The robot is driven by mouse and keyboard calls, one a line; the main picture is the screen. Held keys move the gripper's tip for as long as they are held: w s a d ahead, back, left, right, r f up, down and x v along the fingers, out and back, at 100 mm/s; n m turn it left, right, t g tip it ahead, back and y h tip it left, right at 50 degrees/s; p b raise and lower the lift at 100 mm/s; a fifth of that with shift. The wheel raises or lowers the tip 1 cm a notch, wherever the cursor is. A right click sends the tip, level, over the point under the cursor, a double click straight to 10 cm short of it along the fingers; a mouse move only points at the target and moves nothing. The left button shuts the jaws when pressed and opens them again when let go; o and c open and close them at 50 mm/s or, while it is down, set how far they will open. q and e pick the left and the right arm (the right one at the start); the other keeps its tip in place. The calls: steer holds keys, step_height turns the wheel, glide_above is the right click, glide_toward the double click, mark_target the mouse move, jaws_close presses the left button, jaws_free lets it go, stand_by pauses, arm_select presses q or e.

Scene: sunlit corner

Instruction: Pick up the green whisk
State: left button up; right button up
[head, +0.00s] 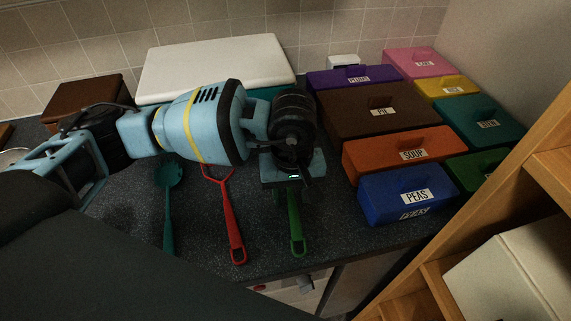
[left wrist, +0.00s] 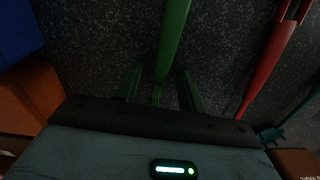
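The green whisk (head: 296,225) lies on the dark speckled counter, its handle with a hanging hole pointing to the front edge. Its far end is hidden under my left gripper (head: 292,183) in the head view. In the left wrist view, the green shaft (left wrist: 172,45) runs between the two fingers of my left gripper (left wrist: 158,88). The fingers are apart, with dark gaps on both sides of the shaft, so the gripper is open. I cannot tell how far above the counter the fingertips are. My right gripper is not in view.
A red utensil (head: 232,220) and a teal utensil (head: 168,210) lie to the left. Labelled boxes stand to the right, the blue PEAS box (head: 408,195) and orange SOUP box (head: 398,153) closest. A white-lidded box (head: 215,62) is behind. Wooden shelving (head: 480,215) is at right.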

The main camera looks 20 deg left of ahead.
mark_target(288, 201)
arm_select(q)
jaws_close()
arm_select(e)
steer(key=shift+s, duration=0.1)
